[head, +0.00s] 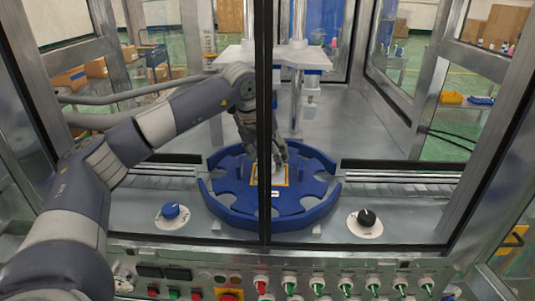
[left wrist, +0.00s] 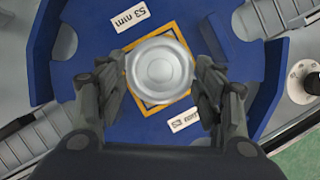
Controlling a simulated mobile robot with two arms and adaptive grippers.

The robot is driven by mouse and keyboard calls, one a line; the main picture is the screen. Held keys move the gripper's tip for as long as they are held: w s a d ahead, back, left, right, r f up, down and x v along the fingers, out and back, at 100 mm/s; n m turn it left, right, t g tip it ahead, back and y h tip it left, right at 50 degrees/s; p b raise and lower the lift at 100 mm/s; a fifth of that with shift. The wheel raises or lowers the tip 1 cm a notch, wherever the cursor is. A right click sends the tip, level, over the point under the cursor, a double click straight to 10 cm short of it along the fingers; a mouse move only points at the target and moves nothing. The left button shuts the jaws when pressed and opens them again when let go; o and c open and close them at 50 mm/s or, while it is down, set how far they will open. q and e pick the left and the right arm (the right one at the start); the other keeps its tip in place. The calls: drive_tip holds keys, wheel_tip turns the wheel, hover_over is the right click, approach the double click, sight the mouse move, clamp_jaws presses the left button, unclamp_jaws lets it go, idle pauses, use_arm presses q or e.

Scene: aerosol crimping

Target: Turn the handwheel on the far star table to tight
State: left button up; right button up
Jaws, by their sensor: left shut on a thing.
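The blue star table (head: 228,192) lies flat in the machine, with pockets round its edge; it also fills the left wrist view (left wrist: 60,75). At its middle is a round silver handwheel (left wrist: 160,62) on a yellow-edged square. My left gripper (head: 276,167) reaches down onto the middle of the table. In the left wrist view its two fingers (left wrist: 160,78) stand on opposite sides of the handwheel, shut on it. In the head view the gripper and a dark upright post hide the handwheel. My right gripper is not in view.
The dark upright post (head: 264,110) stands in front of the table. A blue knob (head: 170,211) and a black knob (head: 366,218) flank the table. Metal columns (head: 297,100) hang behind it. A row of switches (head: 345,284) lines the front panel. "53 mm" labels (left wrist: 130,17) lie on the table.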

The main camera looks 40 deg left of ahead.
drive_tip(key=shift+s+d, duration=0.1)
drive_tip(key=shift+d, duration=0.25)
use_arm(q)
drive_tip(key=shift+a+m, duration=0.1)
drive_tip(key=shift+m, duration=0.3)
drive_tip(key=shift+a+m+h+p, duration=0.1)
drive_tip(key=shift+m+h+p, duration=0.4)
drive_tip(key=shift+m, duration=0.6)
drive_tip(key=m+h+p, duration=0.1)
drive_tip(key=m, duration=0.1)
drive_tip(key=m+g+p, duration=0.1)
drive_tip(key=m, duration=0.1)
drive_tip(key=shift+w+a+r+h, duration=0.1)
drive_tip(key=shift+w+a+h, duration=0.1)
drive_tip(key=shift+h, duration=0.2)
drive_tip(key=shift+m+p, duration=0.45)
drive_tip(key=shift+m, duration=0.45)
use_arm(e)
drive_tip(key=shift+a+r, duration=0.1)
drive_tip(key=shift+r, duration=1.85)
use_arm(q)
drive_tip(key=shift+h, duration=0.3)
drive_tip(key=o, duration=1)
drive_tip(key=shift+o, duration=0.2)
